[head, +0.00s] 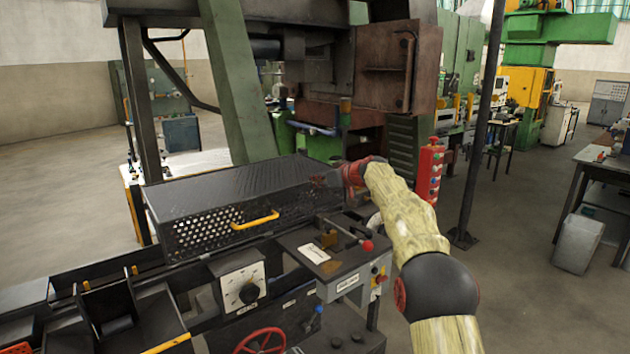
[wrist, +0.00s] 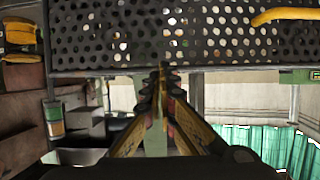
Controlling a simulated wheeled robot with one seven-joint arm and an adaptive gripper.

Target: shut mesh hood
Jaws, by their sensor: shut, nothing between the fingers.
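The mesh hood (head: 205,228) is a long black box with a perforated front and a yellow handle (head: 255,220). It lies low over the machine bed in the head view; I cannot tell whether it is fully seated. My gripper (head: 328,180) is at the hood's right end, its fingers dark against it. In the wrist view the mesh hood (wrist: 180,40) fills the top, with the handle (wrist: 285,15) at upper right. My gripper (wrist: 162,72) is shut and empty, its tips near the hood's lower edge. Whether they touch it is unclear.
A control panel (head: 325,262) with a red-knobbed lever stands right in front of the hood. A white dial box (head: 240,280) and a red handwheel (head: 262,341) are below. A red button post (head: 429,172) and a dark pole (head: 481,130) stand to the right.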

